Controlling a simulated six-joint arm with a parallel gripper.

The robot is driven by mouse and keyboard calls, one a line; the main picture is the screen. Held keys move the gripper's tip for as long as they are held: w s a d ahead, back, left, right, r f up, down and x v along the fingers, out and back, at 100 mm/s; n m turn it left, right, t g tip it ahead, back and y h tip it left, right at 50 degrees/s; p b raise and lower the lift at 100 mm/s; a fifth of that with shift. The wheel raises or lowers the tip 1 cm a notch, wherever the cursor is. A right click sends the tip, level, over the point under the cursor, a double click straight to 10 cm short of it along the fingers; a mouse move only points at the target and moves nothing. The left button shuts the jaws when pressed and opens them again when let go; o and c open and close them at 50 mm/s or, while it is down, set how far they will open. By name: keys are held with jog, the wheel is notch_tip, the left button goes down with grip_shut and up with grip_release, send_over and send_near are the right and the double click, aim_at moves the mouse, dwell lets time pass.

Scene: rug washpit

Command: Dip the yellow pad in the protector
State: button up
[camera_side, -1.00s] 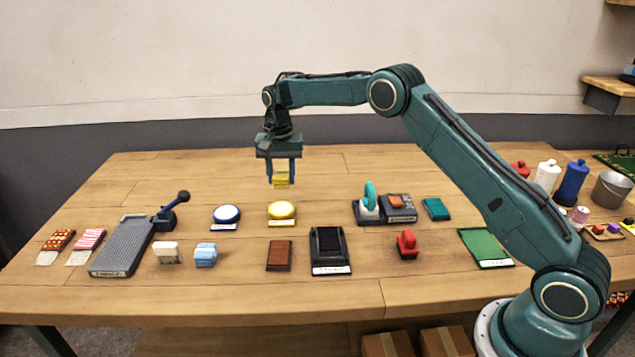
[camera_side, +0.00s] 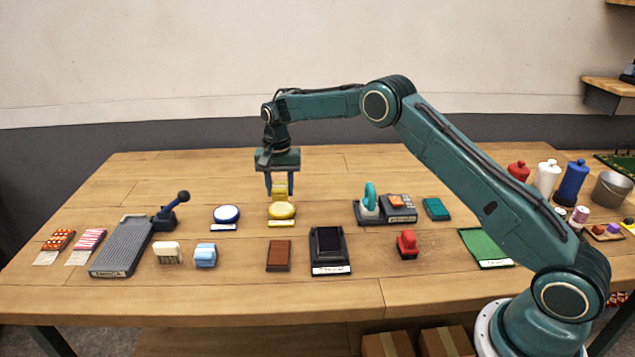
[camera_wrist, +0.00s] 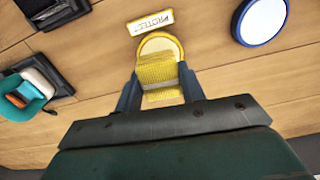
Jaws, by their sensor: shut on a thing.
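My gripper (camera_side: 280,186) is shut on the yellow pad (camera_side: 280,191) and points straight down. The pad also shows between the fingers in the wrist view (camera_wrist: 159,72). Directly below it is the round yellow dish (camera_side: 282,211), whose label reads "PROTECT" in the wrist view (camera_wrist: 152,21). The pad is at or just above the dish; I cannot tell whether its lower face touches. In the wrist view the pad covers part of the dish, and the dish's rounded edge shows beyond it.
A blue-rimmed white dish (camera_side: 227,214) stands left of the yellow dish. A brown block (camera_side: 279,255) and a black tray (camera_side: 329,250) lie in front. A teal-handled tool (camera_side: 370,198) stands on a base to the right. The table behind is clear.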

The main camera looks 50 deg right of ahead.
aim_at(281, 198)
jog(key=shift+f, duration=1.3)
jog(key=shift+f, duration=0.6)
dwell(1.1)
jog(key=shift+r, duration=0.1)
jog(key=shift+r, duration=3.45)
jog(key=shift+s, duration=0.1)
jog(key=shift+s+a+n, duration=0.25)
jog(key=shift+s+n, duration=0.25)
jog(key=shift+s, duration=0.05)
jog(key=s+a+n, duration=0.1)
jog(key=s+n, duration=0.1)
jog(key=s, duration=0.3)
jog(key=s+a+n, duration=0.1)
jog(key=s+n, duration=0.2)
jog(key=s, duration=0.2)
jog(key=s+a+f+n, duration=0.1)
jog(key=s+n, duration=0.2)
jog(key=s, duration=0.2)
jog(key=shift+s+a, duration=0.1)
jog(key=shift+s+a+n, duration=0.1)
jog(key=shift+s+n, duration=0.3)
jog(key=shift+s, duration=0.35)
